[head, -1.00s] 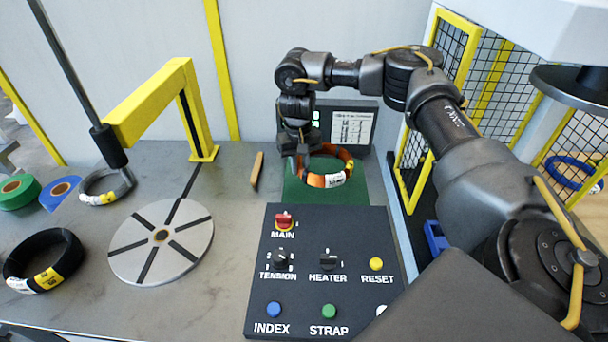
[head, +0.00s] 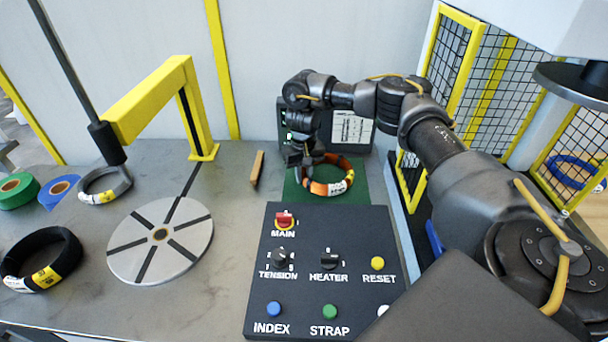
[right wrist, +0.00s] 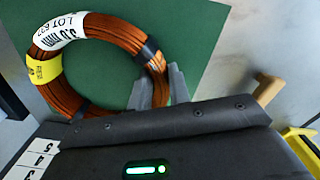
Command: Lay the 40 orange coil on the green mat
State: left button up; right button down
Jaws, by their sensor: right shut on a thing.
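The orange coil (head: 340,187) has white and yellow labels and dark bands. It appears to lie flat on the green mat (head: 362,190), behind the control panel. In the right wrist view the coil (right wrist: 108,32) shows as a ring over the mat (right wrist: 200,35). My right gripper (head: 307,163) is shut on the coil's left side in the head view; its fingers (right wrist: 155,90) straddle the coil's wire in the wrist view. Whether the coil's whole underside touches the mat cannot be told. My left gripper is not in view.
The control panel (head: 310,233) stands in front of the mat. A small wooden block (head: 257,169) lies to its left. A slotted turntable (head: 140,255), a black coil (head: 65,247) and a grey coil (head: 118,185) are farther left. A yellow mesh guard (head: 420,170) stands right.

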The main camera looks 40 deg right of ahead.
jog(key=shift+r, duration=0.1)
jog(key=c, duration=1.3)
grip_release()
jog(key=shift+a, duration=0.1)
notch_tip(320, 180, up, 12)
jog(key=p, duration=0.1)
jog(key=shift+a, duration=0.1)
